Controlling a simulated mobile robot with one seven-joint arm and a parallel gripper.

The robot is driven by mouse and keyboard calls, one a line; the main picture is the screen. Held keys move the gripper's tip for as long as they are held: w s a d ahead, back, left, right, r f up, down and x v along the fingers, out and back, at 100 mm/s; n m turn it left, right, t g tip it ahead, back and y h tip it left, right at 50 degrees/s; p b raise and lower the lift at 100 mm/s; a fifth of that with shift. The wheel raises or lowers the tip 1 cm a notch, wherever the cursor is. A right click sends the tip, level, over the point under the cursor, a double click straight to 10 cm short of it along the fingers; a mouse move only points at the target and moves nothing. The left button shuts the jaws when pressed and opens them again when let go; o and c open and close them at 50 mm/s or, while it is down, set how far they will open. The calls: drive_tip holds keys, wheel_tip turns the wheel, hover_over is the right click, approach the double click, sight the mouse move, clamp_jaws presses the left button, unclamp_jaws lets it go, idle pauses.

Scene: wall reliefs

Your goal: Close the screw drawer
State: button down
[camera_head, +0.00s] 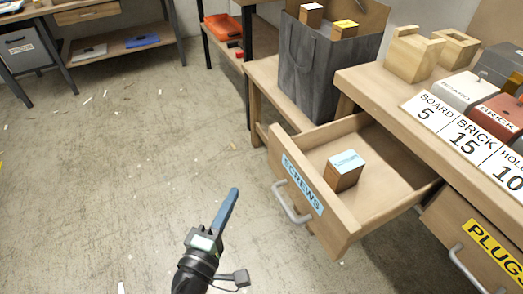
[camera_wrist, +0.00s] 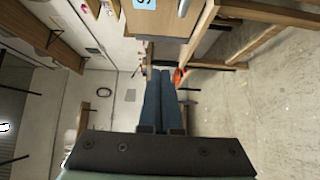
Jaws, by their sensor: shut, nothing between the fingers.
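The screw drawer (camera_head: 312,212) is pulled open from the wooden workbench at the right of the head view. Its front carries a blue SCREWS label (camera_head: 301,184) and a grey bar handle (camera_head: 291,202). One small wooden block with a pale blue top (camera_head: 344,171) sits inside. My gripper (camera_head: 233,193) is shut and empty, left of the drawer front and apart from it. In the wrist view my gripper's blue fingers (camera_wrist: 161,75) are together. Part of the drawer front with its blue label (camera_wrist: 144,4) shows at the top edge there.
A PLUG drawer (camera_head: 485,245) is to the right of the screw drawer. A grey bag (camera_head: 325,75) with blocks stands behind it. Priced boxes and cards (camera_head: 465,130) lie on the bench top. The floor (camera_head: 130,180) to the left is mostly clear, with small scraps.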

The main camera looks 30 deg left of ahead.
approach(269, 149)
drive_tip(key=w+a, duration=0.2)
drive_tip(key=a, duration=0.1)
drive_tip(key=shift+w+d+f, duration=0.1)
drive_tip(key=shift+w+d, duration=0.25)
drive_tip(key=shift+w, duration=0.3)
drive_tip(key=shift+w+d, duration=0.35)
drive_tip(key=shift+w, duration=0.3)
drive_tip(key=shift+w+d+f, duration=0.1)
drive_tip(key=shift+w+d, duration=0.25)
drive_tip(key=shift+w, duration=0.3)
